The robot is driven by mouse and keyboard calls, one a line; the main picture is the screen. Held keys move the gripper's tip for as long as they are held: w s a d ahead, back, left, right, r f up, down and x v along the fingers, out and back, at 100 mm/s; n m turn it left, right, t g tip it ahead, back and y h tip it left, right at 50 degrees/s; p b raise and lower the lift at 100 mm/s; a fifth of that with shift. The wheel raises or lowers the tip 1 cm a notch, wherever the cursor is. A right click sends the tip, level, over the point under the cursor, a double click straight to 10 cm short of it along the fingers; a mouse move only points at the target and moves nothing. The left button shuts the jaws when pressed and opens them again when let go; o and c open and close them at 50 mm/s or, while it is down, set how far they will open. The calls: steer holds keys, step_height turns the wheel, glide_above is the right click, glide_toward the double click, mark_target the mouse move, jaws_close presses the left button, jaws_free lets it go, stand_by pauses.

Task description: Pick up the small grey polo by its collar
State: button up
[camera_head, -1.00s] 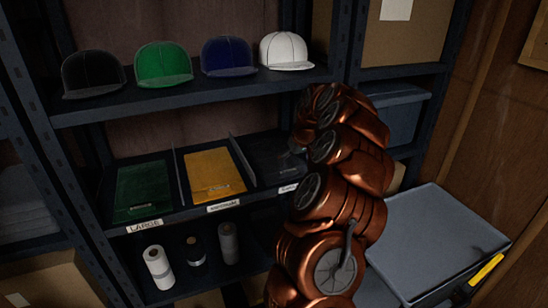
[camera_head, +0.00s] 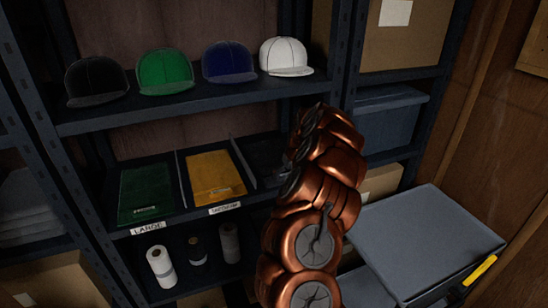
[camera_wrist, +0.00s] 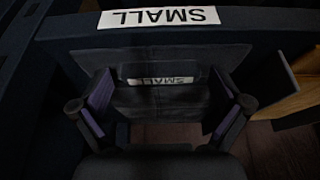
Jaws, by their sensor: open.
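The small grey polo (camera_head: 262,152) lies folded in the right-hand bay of the middle shelf, very dark and partly behind my arm. In the wrist view the dark folded cloth (camera_wrist: 165,62) shows with a white tag (camera_wrist: 160,81) reading SMALL upside down. My gripper (camera_wrist: 162,95) is open, with one finger on each side of that tag. I cannot tell whether the fingers touch the cloth. The collar is too dark to make out. In the head view my arm hides most of the gripper.
A SMALL label (camera_wrist: 160,17) marks the shelf edge. Left of the polo, past a thin divider, lie a yellow polo (camera_head: 213,177) and a green polo (camera_head: 146,193). Caps line the shelf above, including a white one (camera_head: 286,56). A grey-lidded bin (camera_head: 425,240) stands at lower right.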

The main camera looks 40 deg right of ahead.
steer(key=shift+r, duration=0.1)
steer(key=c, duration=1.6)
